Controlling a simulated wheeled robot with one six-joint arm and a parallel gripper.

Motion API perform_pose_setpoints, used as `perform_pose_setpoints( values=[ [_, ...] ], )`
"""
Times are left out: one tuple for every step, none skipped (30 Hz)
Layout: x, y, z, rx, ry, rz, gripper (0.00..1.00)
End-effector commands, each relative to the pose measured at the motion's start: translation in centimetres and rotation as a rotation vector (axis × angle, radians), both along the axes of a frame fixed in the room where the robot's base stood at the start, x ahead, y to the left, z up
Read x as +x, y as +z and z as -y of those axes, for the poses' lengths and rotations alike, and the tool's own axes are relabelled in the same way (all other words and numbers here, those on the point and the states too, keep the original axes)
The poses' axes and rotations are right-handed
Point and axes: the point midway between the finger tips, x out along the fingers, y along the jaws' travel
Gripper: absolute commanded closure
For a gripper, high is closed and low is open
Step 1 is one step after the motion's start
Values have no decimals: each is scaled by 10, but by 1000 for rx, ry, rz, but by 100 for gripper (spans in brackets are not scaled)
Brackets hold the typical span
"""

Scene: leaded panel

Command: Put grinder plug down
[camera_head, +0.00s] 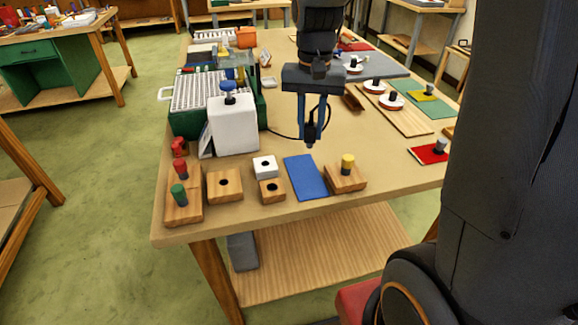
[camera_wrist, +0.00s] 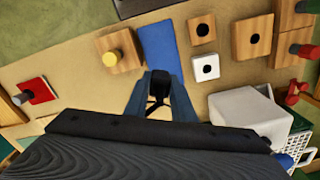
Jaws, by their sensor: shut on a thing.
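My gripper (camera_head: 312,122) hangs above the worktable, its blue fingers shut on the black grinder plug (camera_head: 310,138). The plug points down and is held above the table. A thin dark cord runs from it to the left, toward the white box-shaped machine (camera_head: 234,126). In the wrist view the plug (camera_wrist: 159,87) sits between the fingertips, close to the near end of the blue mat (camera_wrist: 160,50) in the picture. The blue mat (camera_head: 305,177) lies flat and bare toward the table's front edge. How far the plug is above the table is hard to tell.
A wooden block with a yellow-topped peg (camera_head: 347,165) stands right of the mat. Wooden blocks with holes (camera_head: 225,184) and colored pegs (camera_head: 179,195) stand left. A red card with a grey knob (camera_head: 430,152) lies farther right. Bare tabletop (camera_head: 385,160) lies between.

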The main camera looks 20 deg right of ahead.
Motion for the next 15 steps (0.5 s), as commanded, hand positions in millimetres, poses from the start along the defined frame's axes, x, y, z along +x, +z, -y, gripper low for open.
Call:
perform_pose_setpoints(
  values=[
    [-2, -9, -2, 0, 5, -7, 100],
    [-3, -14, -3, 0, 7, -8, 100],
    [-3, -22, -5, 0, 11, -8, 100],
    [-2, -27, -6, 0, 14, -7, 100],
    [-2, -31, -8, 1, 16, -6, 100],
    [-2, -37, -9, 0, 20, -5, 100],
    [-2, -40, -10, 0, 22, -4, 100],
    [-2, -43, -11, 0, 23, -4, 100],
    [-1, -47, -12, 0, 25, -3, 100],
    [-1, -48, -12, 0, 25, -2, 100],
    [-1, -50, -12, 0, 25, -2, 100],
    [-1, -53, -12, 0, 25, -3, 100],
    [-1, -56, -12, 0, 25, -3, 100],
    [-2, -60, -12, 0, 25, -4, 100],
    [-2, -66, -11, 0, 24, -5, 100]
  ],
)
